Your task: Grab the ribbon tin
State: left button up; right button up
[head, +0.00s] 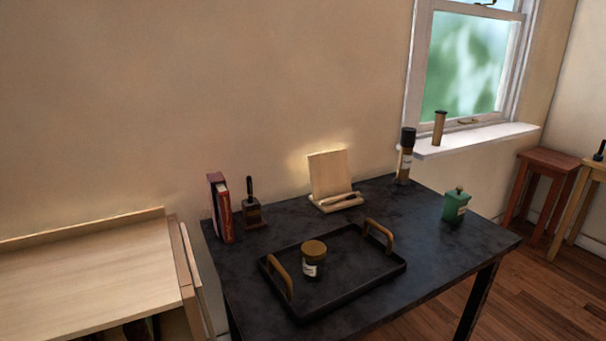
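Two small labelled containers could be the ribbon tin, and the labels are too small to read. One is a green square-sided tin (456,206) with a knobbed lid, upright near the right edge of the dark table (420,230). The other is a round dark container (314,262) with a brown lid and pale label, upright inside the black tray (350,285). Neither of my grippers is in the head view, and nothing is seen touching either container.
The tray has two raised wooden handles. Behind it stand a red book (221,208), a dark-handled stamp-like object (251,208), a wooden stand (331,180) and a black-capped bottle (405,158). A pale wooden cabinet (90,265) is left. The table's front right is clear.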

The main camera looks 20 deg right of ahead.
aim_at(453, 213)
jog(key=z, duration=2.8)
jog(key=i, duration=3.3)
jog(key=u, duration=2.6)
